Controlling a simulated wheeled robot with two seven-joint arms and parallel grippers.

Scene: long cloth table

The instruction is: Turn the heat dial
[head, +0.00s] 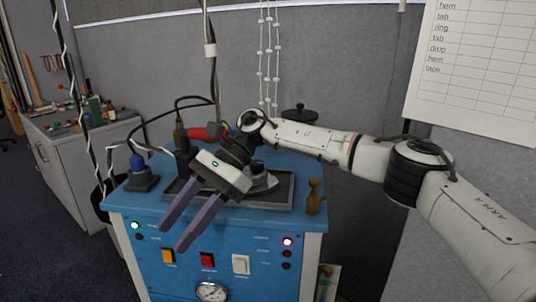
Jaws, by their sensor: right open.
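My right gripper (172,238) reaches in from the right over the blue cabinet (150,207). Its two purple fingers are apart and empty, pointing down and left in front of the cabinet's top front edge. A round white-faced dial or gauge (212,291) is at the bottom of the front panel, cut by the picture's edge, below and right of the fingertips. I cannot tell whether it is the heat dial. No other heat dial can be made out. The fingers hide part of the panel. My left gripper is not in view.
The panel has an orange switch (168,255), a red switch (207,261), a white switch (241,264) and small lamps. On top are a dark tray (285,195), a brown figure-shaped piece (314,197) and a blue-knobbed block (138,172). Cables hang at left.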

